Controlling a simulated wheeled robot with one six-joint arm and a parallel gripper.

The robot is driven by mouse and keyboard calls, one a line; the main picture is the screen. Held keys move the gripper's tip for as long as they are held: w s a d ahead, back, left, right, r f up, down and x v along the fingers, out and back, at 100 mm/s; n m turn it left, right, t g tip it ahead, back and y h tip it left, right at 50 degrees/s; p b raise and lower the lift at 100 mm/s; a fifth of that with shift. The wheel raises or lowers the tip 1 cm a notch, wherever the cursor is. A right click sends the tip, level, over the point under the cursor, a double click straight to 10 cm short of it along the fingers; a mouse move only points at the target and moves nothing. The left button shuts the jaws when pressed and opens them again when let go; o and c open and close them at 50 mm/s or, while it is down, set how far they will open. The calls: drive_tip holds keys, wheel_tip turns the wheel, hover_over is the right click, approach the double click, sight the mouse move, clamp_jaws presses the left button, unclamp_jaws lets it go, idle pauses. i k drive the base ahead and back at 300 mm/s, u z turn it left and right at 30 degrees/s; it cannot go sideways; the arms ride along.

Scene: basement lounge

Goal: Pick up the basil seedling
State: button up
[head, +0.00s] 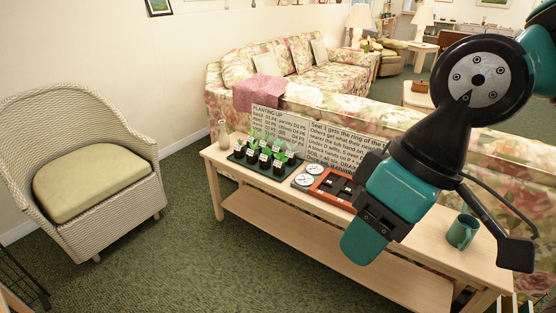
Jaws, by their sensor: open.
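Several potted seedlings with green leaves stand in dark pots with white labels on a dark green tray (236,159), toward the left end of a pale wooden console table. The labels are too small to read, so I cannot tell which plant is the basil seedling. My gripper (378,222), teal and black, hangs in front of the table, to the right of the seedlings and apart from them. It is open, with nothing seen in it. My arm hides part of the table's right half.
Behind the tray stands a printed sign (279,117) headed "PLANTING UP". Right of the seedlings are round white dials (303,180) and an orange-brown tray (318,188) with dark blocks. A teal mug (462,232) stands farther right. A wicker chair (90,215) is at left; carpet between is clear.

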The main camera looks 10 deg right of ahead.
sight(279, 168)
drive_tip(key=u, duration=0.4)
drive_tip(key=i, duration=1.35)
drive_tip(key=z, duration=0.4)
